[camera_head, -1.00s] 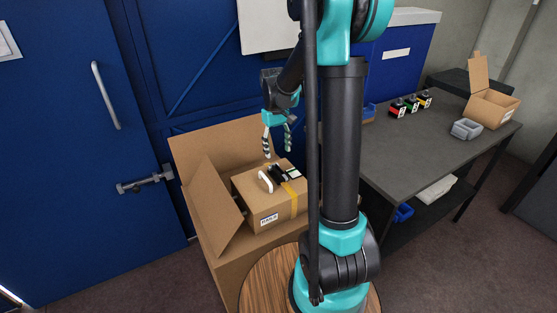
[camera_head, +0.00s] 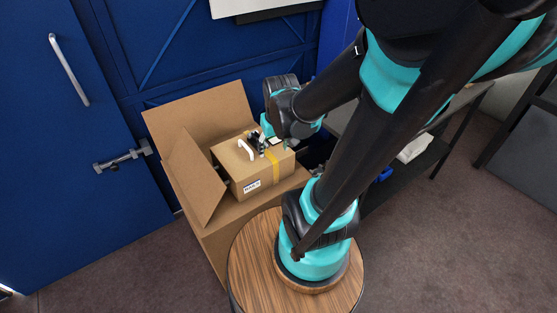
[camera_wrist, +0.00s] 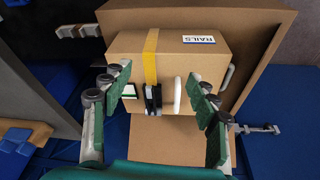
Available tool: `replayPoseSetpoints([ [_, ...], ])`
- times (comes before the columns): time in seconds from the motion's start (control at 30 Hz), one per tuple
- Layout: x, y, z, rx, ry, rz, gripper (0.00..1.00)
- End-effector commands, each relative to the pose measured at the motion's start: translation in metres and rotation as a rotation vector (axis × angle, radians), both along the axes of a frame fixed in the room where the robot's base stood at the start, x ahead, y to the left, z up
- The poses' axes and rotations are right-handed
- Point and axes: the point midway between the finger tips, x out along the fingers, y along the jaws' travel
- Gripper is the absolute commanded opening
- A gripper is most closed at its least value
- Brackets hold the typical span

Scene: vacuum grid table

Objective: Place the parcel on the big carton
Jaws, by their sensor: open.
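The parcel (camera_head: 240,172) is a brown box with a yellow tape band and a white label, lettered "RAILS" in the wrist view (camera_wrist: 190,62). It sits on top of the big carton (camera_head: 195,205), whose flaps stand up behind it and to its left. A white loop (camera_wrist: 178,94) and a black piece (camera_wrist: 153,97) are on the parcel. My gripper (camera_head: 268,146) is low at the parcel's top, partly hidden by my wrist. In the wrist view my gripper (camera_wrist: 158,84) is open, with its fingers apart on either side of the loop and black piece. I cannot tell whether they touch.
A blue door with a latch (camera_head: 122,157) stands to the left, and blue panels are behind the carton. My arm hides most of the dark table (camera_head: 462,100) at right. The floor (camera_head: 420,240) at right is clear.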

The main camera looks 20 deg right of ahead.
Motion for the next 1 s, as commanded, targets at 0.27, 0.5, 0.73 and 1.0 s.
replayPoseSetpoints([
  [0.27,-0.039,-0.002,-0.019,0.022,-0.090,-0.056,0.60],
  [0.5,-0.041,-0.002,-0.021,0.024,-0.100,-0.063,0.60],
  [0.73,-0.041,-0.002,-0.021,0.024,-0.099,-0.062,0.60],
  [1.0,-0.041,-0.002,-0.021,0.024,-0.098,-0.062,0.60],
])
